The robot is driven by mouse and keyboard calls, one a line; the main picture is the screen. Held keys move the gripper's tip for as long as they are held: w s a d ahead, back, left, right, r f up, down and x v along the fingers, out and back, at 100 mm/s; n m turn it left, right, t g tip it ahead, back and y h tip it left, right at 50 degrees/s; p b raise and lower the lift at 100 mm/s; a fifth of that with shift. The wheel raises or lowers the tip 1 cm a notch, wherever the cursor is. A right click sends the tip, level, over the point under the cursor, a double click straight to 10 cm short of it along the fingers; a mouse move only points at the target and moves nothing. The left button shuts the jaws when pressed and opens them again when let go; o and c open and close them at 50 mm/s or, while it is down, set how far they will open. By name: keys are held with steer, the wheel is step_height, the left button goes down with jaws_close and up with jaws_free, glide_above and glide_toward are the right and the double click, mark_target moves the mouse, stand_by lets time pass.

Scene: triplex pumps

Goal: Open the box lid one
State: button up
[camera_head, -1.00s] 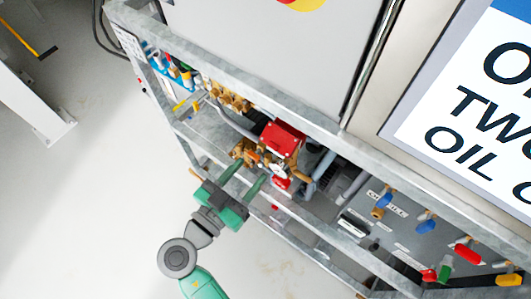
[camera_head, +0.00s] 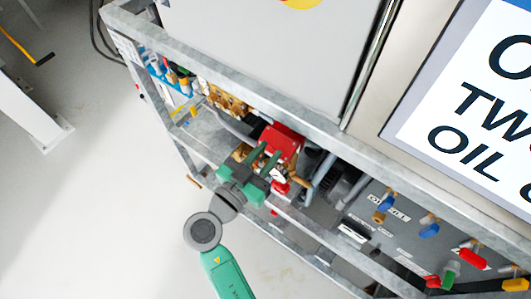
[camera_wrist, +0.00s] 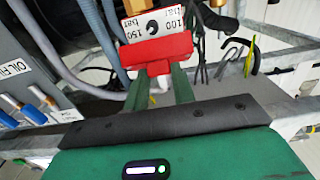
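A red box (camera_head: 284,140) sits inside the metal frame, below the large grey cabinet, in the head view. Red parts also show lower down beside it. In the wrist view a red piece (camera_wrist: 158,50) lies just past my fingertips, below a white scale marked 100 and 150 bar. Whether this piece is the box's lid, I cannot tell. My gripper (camera_head: 270,150) has two green fingers reaching over the frame rail to the front of the red box. Contact with the red piece is unclear.
A galvanised frame rail (camera_head: 240,90) runs above the box, and a lower rail (camera_head: 310,228) passes near my wrist. Grey hoses (camera_wrist: 72,65) and a panel with coloured valve handles (camera_head: 420,240) are close by. Open floor (camera_head: 90,220) lies at the left.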

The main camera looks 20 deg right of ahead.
mark_target(272, 147)
steer(key=r+g+y+p, duration=0.1)
steer(key=p, duration=0.3)
steer(key=d+r+g+y+p, duration=0.1)
steer(key=r+y+p, duration=0.1)
steer(key=p, duration=0.3)
steer(key=r+g+y+p, duration=0.1)
steer(key=r+y+p, duration=0.1)
steer(key=p, duration=0.3)
steer(key=shift+w+d, duration=0.2)
steer(key=shift+w, duration=0.2)
steer(key=y+p, duration=0.1)
steer(key=p, duration=0.1)
steer(key=shift+w+d+r+g+y+p, duration=0.1)
steer(key=shift+w+d+g+y+p, duration=0.1)
steer(key=shift+d+g+y+p, duration=0.15)
steer(key=o, duration=1)
